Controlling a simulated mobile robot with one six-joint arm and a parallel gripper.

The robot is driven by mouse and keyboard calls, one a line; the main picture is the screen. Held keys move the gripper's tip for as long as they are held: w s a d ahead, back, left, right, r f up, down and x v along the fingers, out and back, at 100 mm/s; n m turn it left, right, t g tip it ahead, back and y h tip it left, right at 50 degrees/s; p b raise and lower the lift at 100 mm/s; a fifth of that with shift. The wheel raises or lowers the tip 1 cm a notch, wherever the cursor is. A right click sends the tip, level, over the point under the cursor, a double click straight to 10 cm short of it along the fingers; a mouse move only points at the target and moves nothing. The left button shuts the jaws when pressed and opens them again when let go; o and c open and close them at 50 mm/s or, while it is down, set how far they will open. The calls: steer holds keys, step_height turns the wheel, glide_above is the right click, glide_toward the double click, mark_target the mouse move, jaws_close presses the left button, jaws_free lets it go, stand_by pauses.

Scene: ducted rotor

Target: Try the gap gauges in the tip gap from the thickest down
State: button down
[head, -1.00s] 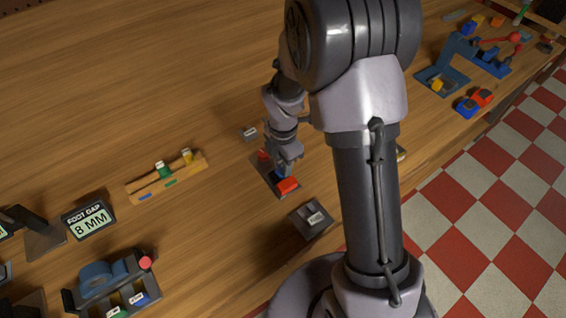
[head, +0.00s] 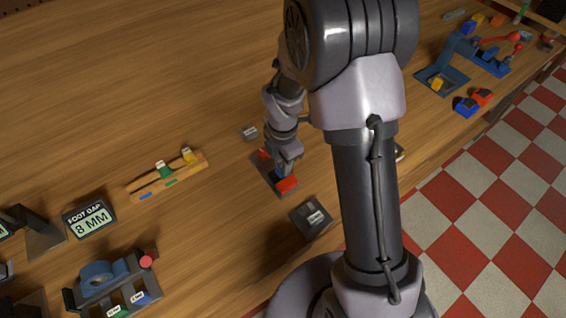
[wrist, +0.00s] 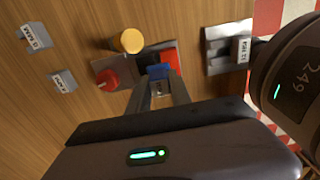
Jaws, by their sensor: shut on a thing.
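My gripper (wrist: 158,90) is shut on a blue gauge (wrist: 158,71); in the head view my gripper (head: 285,166) is low over a dark fixture plate. The gauge is beside a red block (wrist: 170,58) on the plate; I cannot tell how far it sits in any gap. A red knob (wrist: 107,80) is at the plate's other end, and a yellow round piece (wrist: 128,41) stands near it. A wooden gauge rack (head: 135,196) to the left holds a green gauge (head: 164,170) and a yellow gauge (head: 188,155). Its blue-marked place is empty. My gripper partly hides the fixture.
A dark labelled block (head: 311,217) lies in front of the fixture, and a small grey tag (head: 250,132) behind it. The bench behind the rack is clear.

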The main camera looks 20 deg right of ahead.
steer(key=shift+f+b, duration=0.95)
steer(key=shift+f, duration=0.4)
stand_by(0.6)
steer(key=shift+r, duration=0.1)
stand_by(0.5)
step_height(320, 180, up, 7)
steer(key=p, duration=0.6)
steer(key=shift+w, duration=0.1)
